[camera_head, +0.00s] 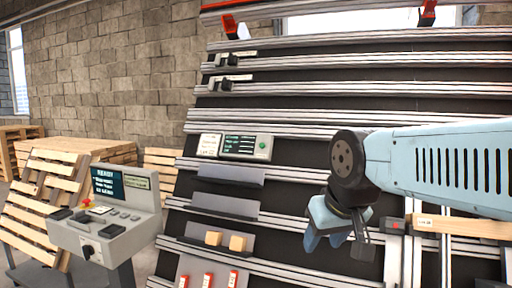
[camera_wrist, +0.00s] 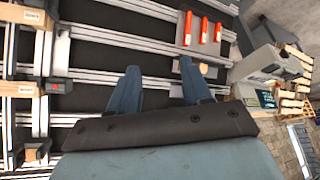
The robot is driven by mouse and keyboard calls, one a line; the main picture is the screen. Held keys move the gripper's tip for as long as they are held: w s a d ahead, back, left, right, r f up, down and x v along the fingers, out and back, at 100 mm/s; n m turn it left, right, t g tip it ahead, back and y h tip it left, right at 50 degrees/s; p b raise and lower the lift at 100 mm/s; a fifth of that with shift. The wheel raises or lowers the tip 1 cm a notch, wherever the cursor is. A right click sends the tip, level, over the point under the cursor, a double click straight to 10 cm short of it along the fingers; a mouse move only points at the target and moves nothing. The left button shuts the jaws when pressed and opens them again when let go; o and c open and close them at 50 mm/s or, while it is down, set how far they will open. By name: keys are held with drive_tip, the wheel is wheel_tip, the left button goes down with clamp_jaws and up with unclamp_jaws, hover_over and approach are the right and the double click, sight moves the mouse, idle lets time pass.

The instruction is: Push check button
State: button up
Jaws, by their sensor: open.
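A grey panel (camera_head: 245,147) with a dark screen and a round green button (camera_head: 263,146) is mounted on the rack, left of my arm in the head view. I cannot read whether this is the check button. My gripper (camera_head: 335,241) hangs below and to the right of the panel, apart from it. In the wrist view my gripper (camera_wrist: 160,76) has its two blue fingers spread, with nothing between them. The green button cannot be made out in the wrist view.
A control console (camera_head: 108,215) with a screen, small buttons and a red knob stands at the left. Wooden blocks (camera_head: 237,243) and red-topped pieces (camera_head: 208,279) sit low on the rack. A wooden slat (camera_head: 460,227) lies right of my gripper. Pallets (camera_head: 40,200) stand far left.

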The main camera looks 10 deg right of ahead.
clamp_jaws()
idle(0.3)
idle(1.3)
